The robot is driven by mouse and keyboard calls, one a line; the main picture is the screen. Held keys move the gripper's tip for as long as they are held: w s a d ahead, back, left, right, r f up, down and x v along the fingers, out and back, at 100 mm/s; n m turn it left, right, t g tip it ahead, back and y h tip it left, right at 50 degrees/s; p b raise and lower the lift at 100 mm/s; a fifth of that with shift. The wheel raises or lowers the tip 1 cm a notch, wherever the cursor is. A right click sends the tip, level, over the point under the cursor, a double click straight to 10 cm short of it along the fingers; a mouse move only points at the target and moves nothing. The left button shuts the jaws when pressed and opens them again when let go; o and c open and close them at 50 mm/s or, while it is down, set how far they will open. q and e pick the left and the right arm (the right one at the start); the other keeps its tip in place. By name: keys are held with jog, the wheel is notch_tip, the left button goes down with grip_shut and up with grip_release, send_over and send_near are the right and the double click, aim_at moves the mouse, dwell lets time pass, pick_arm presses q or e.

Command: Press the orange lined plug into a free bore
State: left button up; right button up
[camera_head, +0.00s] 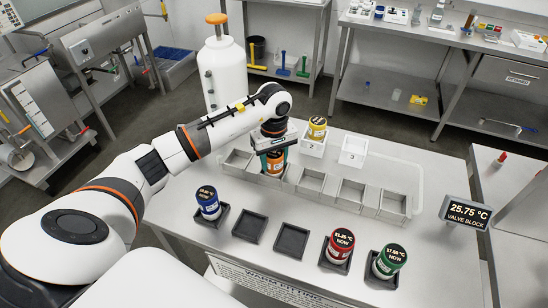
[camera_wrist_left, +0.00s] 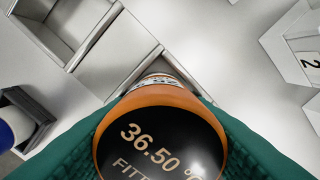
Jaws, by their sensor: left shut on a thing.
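The orange lined plug (camera_head: 275,161) has a black top reading 36.50 °C in the left wrist view (camera_wrist_left: 165,145). My left gripper (camera_head: 272,145) is shut on it, with green pads on both sides of its orange body. The plug is at the second metal bore from the left (camera_head: 262,179); its lower end overlaps that bore (camera_wrist_left: 178,66) in the wrist view. How deep it sits is hidden. Empty square bores stand beside it: one at left (camera_head: 237,162) and several at right, such as this one (camera_head: 309,182). My right gripper is not in view.
A yellow plug (camera_head: 317,127) stands in a white block behind, beside an empty white block (camera_head: 353,150). In front, black holders carry blue (camera_head: 208,203), red (camera_head: 339,245) and green (camera_head: 388,262) plugs; two holders (camera_head: 250,227) are empty. A display (camera_head: 469,211) reads 25.75 °C VALVE BLOCK.

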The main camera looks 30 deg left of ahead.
pick_arm(q)
jog(key=shift+f, duration=0.15)
jog(key=o, duration=1.1)
jog(key=shift+r, duration=0.4)
notch_tip(320, 180, up, 11)
jog(key=b, duration=0.3)
jog(key=shift+f, duration=0.15)
jog(key=shift+r, duration=0.5)
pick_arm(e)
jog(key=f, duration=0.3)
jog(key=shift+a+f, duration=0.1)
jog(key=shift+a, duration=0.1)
